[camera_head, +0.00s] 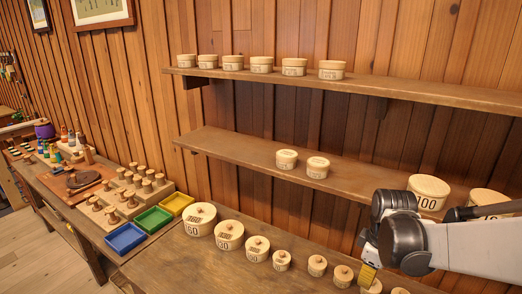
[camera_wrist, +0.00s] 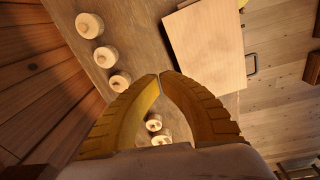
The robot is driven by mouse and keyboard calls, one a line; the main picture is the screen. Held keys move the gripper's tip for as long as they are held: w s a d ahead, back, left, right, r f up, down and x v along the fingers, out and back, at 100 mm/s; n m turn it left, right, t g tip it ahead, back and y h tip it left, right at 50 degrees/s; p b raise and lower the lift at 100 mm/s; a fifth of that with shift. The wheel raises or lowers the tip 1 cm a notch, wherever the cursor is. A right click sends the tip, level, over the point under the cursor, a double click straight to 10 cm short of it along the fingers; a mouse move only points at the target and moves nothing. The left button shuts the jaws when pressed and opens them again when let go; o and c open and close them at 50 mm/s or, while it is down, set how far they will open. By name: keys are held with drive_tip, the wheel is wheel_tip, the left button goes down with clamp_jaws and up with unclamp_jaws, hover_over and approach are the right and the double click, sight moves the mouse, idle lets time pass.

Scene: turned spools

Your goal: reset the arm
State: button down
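My gripper (camera_wrist: 160,75) shows large in the wrist view, its two ribbed yellow fingers meeting at the tips with nothing held between them. In the head view a yellow part of my gripper (camera_head: 367,274) hangs below my dark arm joints at the lower right, above the workbench. In the wrist view small round wooden pots (camera_wrist: 106,56) lie below and to the left of the fingers, apart from them. Two more pots (camera_wrist: 154,123) show through the gap between the fingers.
A row of lidded pots (camera_head: 229,235) shrinks rightward along the bench (camera_head: 210,272). Two wall shelves (camera_head: 350,84) hold more pots, with large ones (camera_head: 428,190) close behind my arm. Coloured trays (camera_head: 125,238) and spools stand left. A pale board (camera_wrist: 207,45) lies beyond my fingertips.

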drive_tip(key=s+a+f+m+t+b, duration=0.4)
drive_tip(key=s+a+m+t+b, duration=0.2)
drive_tip(key=s+a+m+b, duration=0.3)
drive_tip(key=s+a+b, duration=0.1)
drive_tip(key=s+b, duration=0.1)
drive_tip(key=b, duration=0.2)
drive_tip(key=shift+f+m+b, duration=0.3)
drive_tip(key=shift+f, duration=0.05)
